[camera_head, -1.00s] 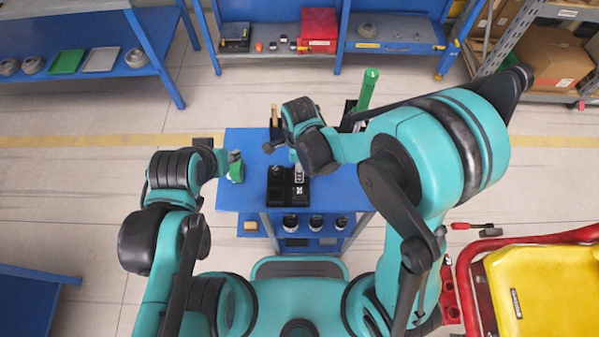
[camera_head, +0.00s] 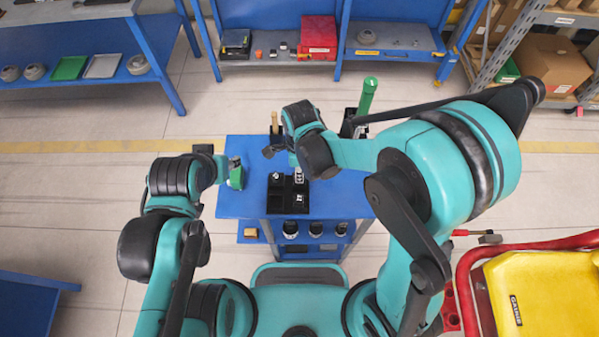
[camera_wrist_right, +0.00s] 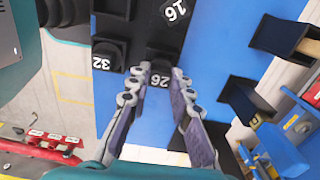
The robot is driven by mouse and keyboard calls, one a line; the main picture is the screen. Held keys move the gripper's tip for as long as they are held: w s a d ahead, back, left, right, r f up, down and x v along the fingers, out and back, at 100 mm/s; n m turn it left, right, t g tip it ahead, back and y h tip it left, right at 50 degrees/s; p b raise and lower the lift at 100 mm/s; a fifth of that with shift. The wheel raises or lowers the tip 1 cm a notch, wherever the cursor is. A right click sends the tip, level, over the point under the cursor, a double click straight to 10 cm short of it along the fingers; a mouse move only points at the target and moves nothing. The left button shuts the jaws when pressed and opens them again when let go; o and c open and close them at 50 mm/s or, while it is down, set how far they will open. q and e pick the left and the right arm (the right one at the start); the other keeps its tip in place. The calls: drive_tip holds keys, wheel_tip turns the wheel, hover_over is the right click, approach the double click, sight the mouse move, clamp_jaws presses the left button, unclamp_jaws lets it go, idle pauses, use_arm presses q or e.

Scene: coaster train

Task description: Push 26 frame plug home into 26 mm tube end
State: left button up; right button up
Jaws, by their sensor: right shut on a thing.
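In the right wrist view, my right gripper (camera_wrist_right: 163,74) is shut on a dark piece (camera_wrist_right: 160,58), seemingly the 26 frame plug. A white "26" label shows between its fingers. The piece's lower part is hidden, and I cannot tell whether it touches the tray. In the head view, my right gripper (camera_head: 297,166) is over the back right of the black tray (camera_head: 275,207), largely hidden by its wrist. My left gripper (camera_head: 226,168) is near a green item (camera_head: 236,176) at the table's left; its fingers are not clear. I cannot identify the 26 mm tube end.
The blue table (camera_head: 340,200) has free room right of the tray. A tall green tube (camera_head: 366,96) stands in a black holder at the back right, close to my right arm. Tray places marked 32 (camera_wrist_right: 102,63) and 16 (camera_wrist_right: 174,12) show in the wrist view.

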drive_tip(key=r, duration=0.1)
drive_tip(key=d+r+p, duration=0.1)
drive_tip(key=r, duration=0.1)
drive_tip(key=shift+s+r, duration=0.15)
drive_tip(key=shift+s, duration=0.05)
drive_tip(key=s+d+r+p, duration=0.2)
drive_tip(key=s+d+r, duration=0.2)
drive_tip(key=d, duration=0.5)
wheel_tip(320, 180, up, 2)
drive_tip(key=shift+d, duration=0.4)
drive_tip(key=shift+s, duration=0.1)
